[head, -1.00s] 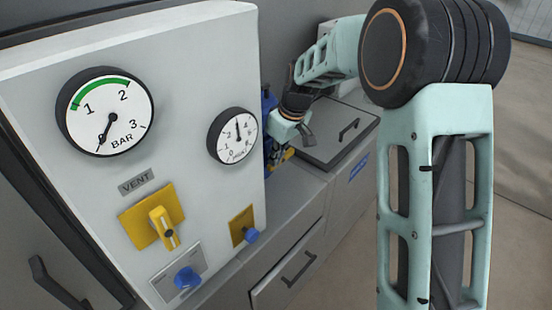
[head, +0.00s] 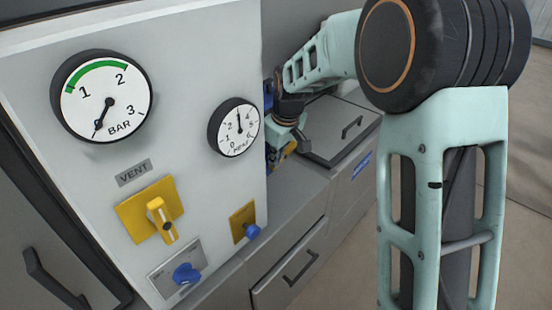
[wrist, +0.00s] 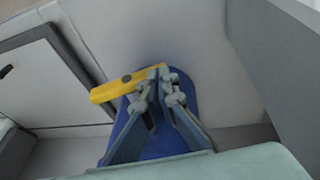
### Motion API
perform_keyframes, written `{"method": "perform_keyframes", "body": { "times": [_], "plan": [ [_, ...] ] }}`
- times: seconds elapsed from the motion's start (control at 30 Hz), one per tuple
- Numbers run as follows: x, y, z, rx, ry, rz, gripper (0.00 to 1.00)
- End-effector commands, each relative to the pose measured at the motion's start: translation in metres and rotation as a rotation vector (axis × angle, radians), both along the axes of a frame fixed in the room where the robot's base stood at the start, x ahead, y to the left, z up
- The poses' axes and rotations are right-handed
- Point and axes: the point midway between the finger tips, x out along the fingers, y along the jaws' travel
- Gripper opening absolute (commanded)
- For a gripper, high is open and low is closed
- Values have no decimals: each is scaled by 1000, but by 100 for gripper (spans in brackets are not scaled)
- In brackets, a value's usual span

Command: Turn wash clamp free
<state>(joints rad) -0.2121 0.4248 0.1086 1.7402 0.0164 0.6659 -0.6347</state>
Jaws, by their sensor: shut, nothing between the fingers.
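A yellow lever (wrist: 117,89), which looks like the wash clamp's handle, lies across a rounded blue body (wrist: 158,140) in the wrist view. It has a dark round pivot or spot on it. My gripper (wrist: 166,82) is shut and empty, its fingertips right at the lever's right end. Whether they touch it I cannot tell. In the head view my gripper (head: 301,138) is small, just past the right edge of the gauge panel. Bits of yellow (head: 289,148) and blue show there, and the panel and gripper hide most of the clamp.
A pale panel (head: 190,60) fills the left, with a large BAR gauge (head: 102,97), a smaller gauge (head: 234,128), a yellow vent handle (head: 161,219) and blue knobs (head: 186,273). Grey cabinets with dark handles (head: 287,267) stand below and behind. Open floor lies at the right.

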Motion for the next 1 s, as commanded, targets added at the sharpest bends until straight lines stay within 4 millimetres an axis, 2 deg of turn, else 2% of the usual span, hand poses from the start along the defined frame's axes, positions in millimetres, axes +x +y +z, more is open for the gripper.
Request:
{"method": "perform_keyframes", "body": {
  "times": [1.0],
  "plan": [
    [-5,4,-21,0,1,0,0]
  ]
}}
